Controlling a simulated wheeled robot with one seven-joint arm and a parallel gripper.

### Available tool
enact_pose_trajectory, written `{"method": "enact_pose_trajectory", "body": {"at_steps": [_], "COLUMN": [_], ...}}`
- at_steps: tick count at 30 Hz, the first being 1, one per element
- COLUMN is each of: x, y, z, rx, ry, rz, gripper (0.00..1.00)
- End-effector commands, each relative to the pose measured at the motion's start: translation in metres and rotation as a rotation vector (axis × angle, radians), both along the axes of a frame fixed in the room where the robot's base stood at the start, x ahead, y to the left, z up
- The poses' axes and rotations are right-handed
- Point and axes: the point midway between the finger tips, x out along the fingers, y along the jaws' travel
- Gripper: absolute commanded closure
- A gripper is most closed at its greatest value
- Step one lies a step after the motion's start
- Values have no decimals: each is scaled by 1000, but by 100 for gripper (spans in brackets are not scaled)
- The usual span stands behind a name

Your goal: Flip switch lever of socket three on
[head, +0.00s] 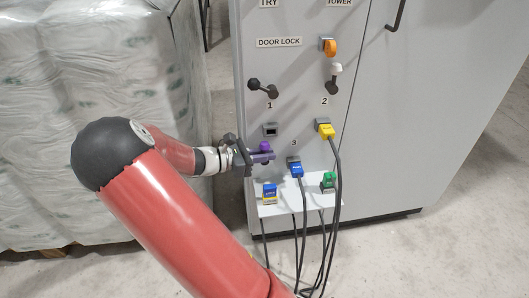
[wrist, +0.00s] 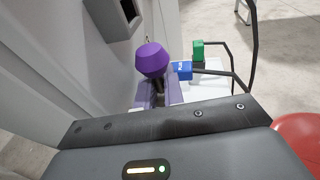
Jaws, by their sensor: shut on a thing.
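The switch lever with a purple knob (head: 264,146) is on the grey panel, left of the label 3 (head: 294,142). My gripper (head: 262,157) reaches it from the left and is shut on it. In the wrist view the purple knob (wrist: 152,60) rises above my fingers (wrist: 158,96), with its dark stem between them. The lever's pivot is hidden behind the gripper. Socket three, below its label, holds a blue plug (head: 294,168) with a cable; it also shows in the wrist view (wrist: 182,70).
Lever 1 (head: 254,84) has a black knob, lever 2 (head: 336,68) a white one. Socket 1 (head: 270,130) is empty; a yellow plug (head: 325,130) is in socket 2. Cables hang below. Wrapped stacks (head: 120,60) stand left.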

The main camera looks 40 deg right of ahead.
Motion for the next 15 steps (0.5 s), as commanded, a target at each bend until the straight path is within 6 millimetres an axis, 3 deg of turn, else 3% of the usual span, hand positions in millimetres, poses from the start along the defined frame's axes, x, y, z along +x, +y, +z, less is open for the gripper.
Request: {"method": "enact_pose_trajectory", "body": {"at_steps": [2,3,6,15], "x": [0,0,0,1], "y": [0,0,0,1], "z": [0,0,0,0], "rx": [1,1,0,0], "ry": [-1,-1,-1,0], "rz": [0,0,0,0], "gripper": [100,85,72,70]}}
